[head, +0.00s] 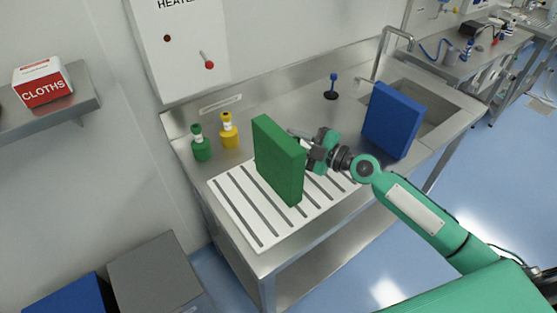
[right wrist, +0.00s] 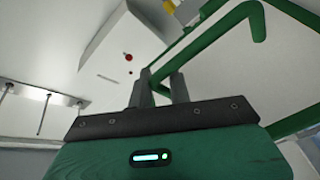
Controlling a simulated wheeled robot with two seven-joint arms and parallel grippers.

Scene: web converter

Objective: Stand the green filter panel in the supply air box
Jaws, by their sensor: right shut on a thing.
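The green filter panel (head: 278,162) is upright over the white slotted board on the steel bench. I cannot tell whether its lower edge touches the board. My right gripper (head: 308,148) is at the panel's right side, its fingertips partly hidden behind the panel. In the right wrist view, its fingers (right wrist: 160,88) are shut on a thin green bar, which looks like a handle on the panel's pale, green-edged face (right wrist: 292,75). My left gripper is not in view. I cannot pick out a supply air box in these frames.
The white board (head: 240,215) has several dark slots. A green bottle (head: 201,145) and a yellow bottle (head: 229,132) stand behind it. A blue panel (head: 392,121) stands right, near the sink (head: 440,112). A white heater box (head: 180,45) hangs on the wall.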

